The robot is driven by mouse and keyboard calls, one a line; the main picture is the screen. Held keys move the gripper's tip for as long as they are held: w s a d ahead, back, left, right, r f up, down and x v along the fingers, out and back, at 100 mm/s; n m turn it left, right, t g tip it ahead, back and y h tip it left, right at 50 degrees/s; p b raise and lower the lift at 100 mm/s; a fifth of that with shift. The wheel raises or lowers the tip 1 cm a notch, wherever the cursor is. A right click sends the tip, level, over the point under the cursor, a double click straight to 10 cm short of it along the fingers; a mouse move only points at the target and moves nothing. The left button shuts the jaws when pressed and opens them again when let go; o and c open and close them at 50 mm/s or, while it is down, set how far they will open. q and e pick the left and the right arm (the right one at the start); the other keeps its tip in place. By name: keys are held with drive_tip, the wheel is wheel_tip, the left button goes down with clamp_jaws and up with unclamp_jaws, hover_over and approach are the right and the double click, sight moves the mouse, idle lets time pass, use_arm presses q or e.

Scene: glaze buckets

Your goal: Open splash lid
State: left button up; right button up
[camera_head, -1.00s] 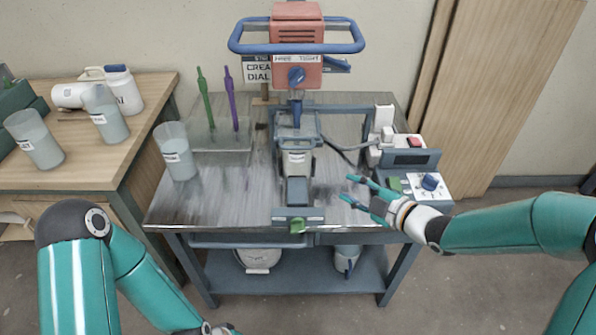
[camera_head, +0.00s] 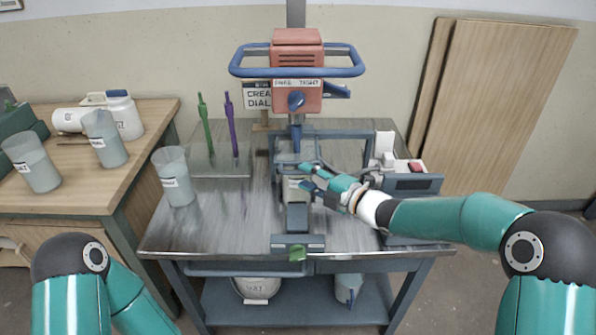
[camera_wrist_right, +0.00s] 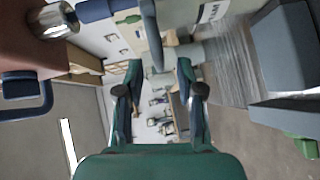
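The mixer (camera_head: 297,70), with a red head and blue handle ring, stands at the back of the metal cart. Its shaft comes down over a blue-grey framed part (camera_head: 290,158) that looks like the splash lid, seated above a labelled pale container. My right gripper (camera_head: 303,176) is open at the right front of this part, its fingers partly covering it and the container. In the right wrist view the fingers (camera_wrist_right: 160,75) are spread, with a blue-grey bar (camera_wrist_right: 152,35) reaching between the tips; contact is unclear. My left gripper is out of view.
A clear cup (camera_head: 175,180) stands on the cart's left. Green and purple tools (camera_head: 232,125) stand upright behind it. A wooden table (camera_head: 75,195) with several containers is at the left.

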sight(299, 174)
drive_tip(key=shift+x, duration=1.8)
clamp_jaws()
drive_tip(key=shift+d+f, duration=0.1)
